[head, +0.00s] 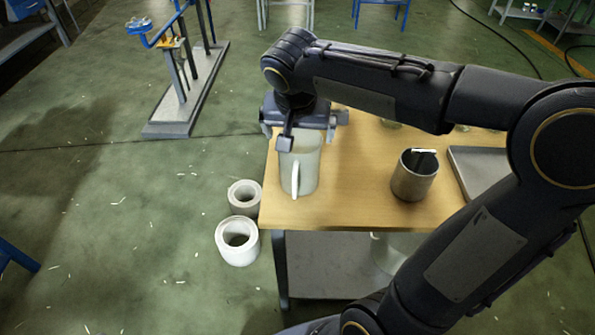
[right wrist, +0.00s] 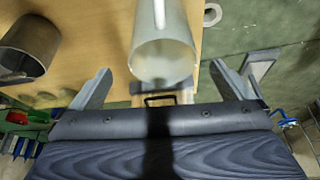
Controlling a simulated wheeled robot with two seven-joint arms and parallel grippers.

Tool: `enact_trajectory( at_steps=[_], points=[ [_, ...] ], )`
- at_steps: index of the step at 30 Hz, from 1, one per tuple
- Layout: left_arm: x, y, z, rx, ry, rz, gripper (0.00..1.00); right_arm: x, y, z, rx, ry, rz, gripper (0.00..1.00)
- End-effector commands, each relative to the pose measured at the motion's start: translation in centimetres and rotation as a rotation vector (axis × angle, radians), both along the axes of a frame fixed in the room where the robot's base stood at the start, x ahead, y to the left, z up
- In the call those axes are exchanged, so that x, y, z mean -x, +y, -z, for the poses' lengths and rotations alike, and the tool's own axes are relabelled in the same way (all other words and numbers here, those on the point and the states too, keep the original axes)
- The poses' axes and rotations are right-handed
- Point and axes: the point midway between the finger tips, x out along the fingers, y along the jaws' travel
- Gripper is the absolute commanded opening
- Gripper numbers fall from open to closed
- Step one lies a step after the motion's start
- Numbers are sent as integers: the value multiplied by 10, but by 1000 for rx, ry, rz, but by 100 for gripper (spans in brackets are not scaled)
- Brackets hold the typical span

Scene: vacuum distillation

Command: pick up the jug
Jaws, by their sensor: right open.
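The jug (head: 306,172) is pale grey-white with a handle facing the near side in the head view. It stands upright near the left edge of the wooden table (head: 345,208). My right gripper (head: 300,128) is over the far side of the jug and covers part of its top. In the right wrist view the jug (right wrist: 163,58) shows between the two spread fingers of my right gripper (right wrist: 162,70). The fingers are open, with gaps on both sides of the jug. I cannot tell how deep the jug sits between them. My left gripper is not in view.
A grey metal beaker (head: 412,178) with a white-tipped item stands right of the jug. A metal tray (head: 478,172) lies farther right, partly behind my arm. Two white rolls (head: 238,240) stand on the floor left of the table. Table between jug and beaker is clear.

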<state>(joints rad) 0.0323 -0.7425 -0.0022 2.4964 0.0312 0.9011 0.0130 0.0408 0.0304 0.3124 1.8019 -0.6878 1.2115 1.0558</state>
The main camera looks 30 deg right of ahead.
Motion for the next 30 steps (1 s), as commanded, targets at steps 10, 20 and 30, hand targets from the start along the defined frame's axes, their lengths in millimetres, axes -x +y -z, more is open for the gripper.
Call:
enact_trajectory(
  at_steps=[10,20,30],
  points=[
    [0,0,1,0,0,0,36,-18,-9,33,4,-2,18,100],
    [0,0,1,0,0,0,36,-31,-19,69,3,-4,17,100],
    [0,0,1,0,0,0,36,-31,-19,70,4,-6,16,84]
  ],
)
